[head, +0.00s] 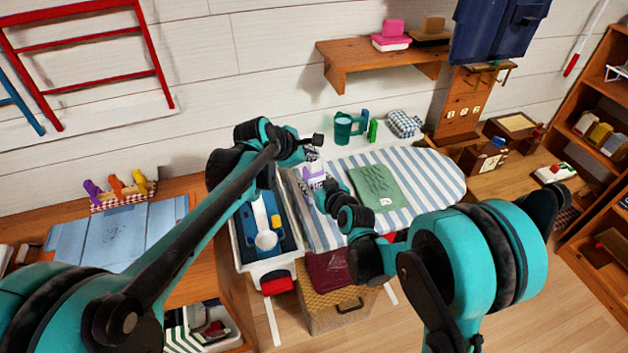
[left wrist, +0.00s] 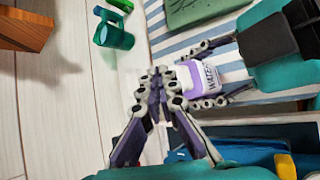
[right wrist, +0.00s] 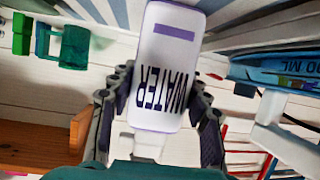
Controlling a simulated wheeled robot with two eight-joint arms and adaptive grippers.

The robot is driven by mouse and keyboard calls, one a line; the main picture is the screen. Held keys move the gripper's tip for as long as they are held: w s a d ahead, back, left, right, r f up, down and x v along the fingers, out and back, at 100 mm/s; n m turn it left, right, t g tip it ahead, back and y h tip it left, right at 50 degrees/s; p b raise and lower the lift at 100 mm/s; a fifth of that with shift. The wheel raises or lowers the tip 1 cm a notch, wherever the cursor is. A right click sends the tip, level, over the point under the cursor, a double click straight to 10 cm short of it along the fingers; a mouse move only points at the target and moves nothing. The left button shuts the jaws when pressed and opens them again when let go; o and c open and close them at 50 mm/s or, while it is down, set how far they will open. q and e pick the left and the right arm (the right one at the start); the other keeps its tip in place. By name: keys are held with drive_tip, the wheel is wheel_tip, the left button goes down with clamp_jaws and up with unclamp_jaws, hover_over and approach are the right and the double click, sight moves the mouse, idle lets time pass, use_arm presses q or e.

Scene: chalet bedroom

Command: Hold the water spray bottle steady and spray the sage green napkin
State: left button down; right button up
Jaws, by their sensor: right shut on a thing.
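The white and purple water spray bottle (head: 315,171) is above the left part of the ironing board. My right gripper (left wrist: 214,73) is shut around its body, and its label reads WATER (right wrist: 160,75) in the right wrist view. My left gripper (left wrist: 162,90) has its fingertips together beside the bottle's head end; whether they touch the bottle or its trigger is unclear. In the head view my left gripper (head: 312,150) is partly hidden. The sage green napkin (head: 376,188), with darker wavy marks, lies flat on the board, right of the bottle.
The blue-and-white striped ironing board (head: 435,180) carries the napkin. A green watering can (head: 345,128) and a checked bundle (head: 404,123) stand behind. A white bin with blue contents (head: 267,240) is left of the board. A wooden shelf (head: 375,58) hangs above.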

use_arm(q)
drive_tip(key=shift+s+a+f, duration=0.1)
drive_tip(key=shift+s+f, duration=0.05)
drive_tip(key=shift+f, duration=0.45)
idle(0.4)
drive_tip(key=shift+r, duration=4.3)
